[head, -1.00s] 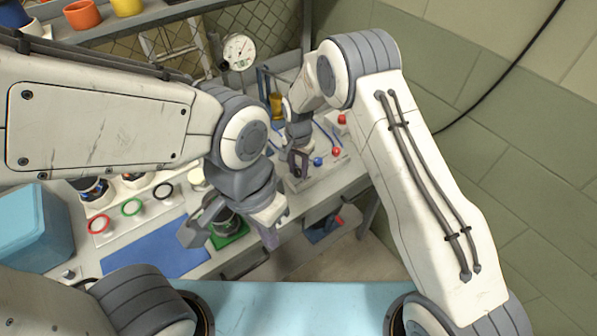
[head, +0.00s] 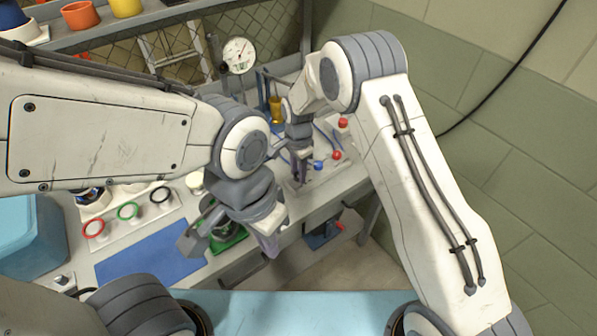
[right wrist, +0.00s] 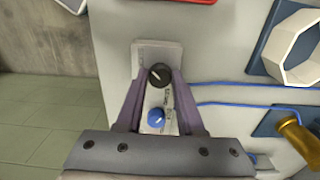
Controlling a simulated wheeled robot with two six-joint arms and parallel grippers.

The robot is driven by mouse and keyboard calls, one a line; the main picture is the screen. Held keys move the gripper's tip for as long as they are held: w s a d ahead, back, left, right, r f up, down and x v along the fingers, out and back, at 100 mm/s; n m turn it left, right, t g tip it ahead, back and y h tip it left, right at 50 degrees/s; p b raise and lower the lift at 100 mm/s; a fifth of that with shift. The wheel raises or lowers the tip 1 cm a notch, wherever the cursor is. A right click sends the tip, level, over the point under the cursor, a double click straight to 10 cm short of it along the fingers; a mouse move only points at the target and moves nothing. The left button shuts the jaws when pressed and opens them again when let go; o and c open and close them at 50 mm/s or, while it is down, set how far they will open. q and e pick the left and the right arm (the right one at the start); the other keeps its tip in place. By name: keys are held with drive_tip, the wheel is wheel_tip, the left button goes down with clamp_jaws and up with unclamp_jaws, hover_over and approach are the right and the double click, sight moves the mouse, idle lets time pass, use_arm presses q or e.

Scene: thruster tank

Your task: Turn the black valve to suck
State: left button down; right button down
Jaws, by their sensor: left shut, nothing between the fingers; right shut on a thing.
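The black valve (right wrist: 160,75) is a round knob with a white pointer line, on a pale plate in the right wrist view. The line points toward the upper left. My right gripper (right wrist: 159,80) is shut on the black valve, a finger on each side of it. In the head view my right gripper (head: 300,175) is at the bench's right part and the valve is hidden. A blue knob (right wrist: 157,117) is just below the valve, beside partly covered lettering.
A blue mat (head: 150,252), a green base (head: 228,238) and red, green and black rings lie left. A red knob (head: 336,155) and a blue knob (head: 318,165) stand near my right gripper. A gauge (head: 239,55) is behind. Blue tubing (right wrist: 250,105) runs right of the valve.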

drive_tip(key=c, duration=0.5)
unclamp_jaws()
drive_tip(key=shift+r+b, duration=1.25)
drive_tip(key=shift+r, duration=4)
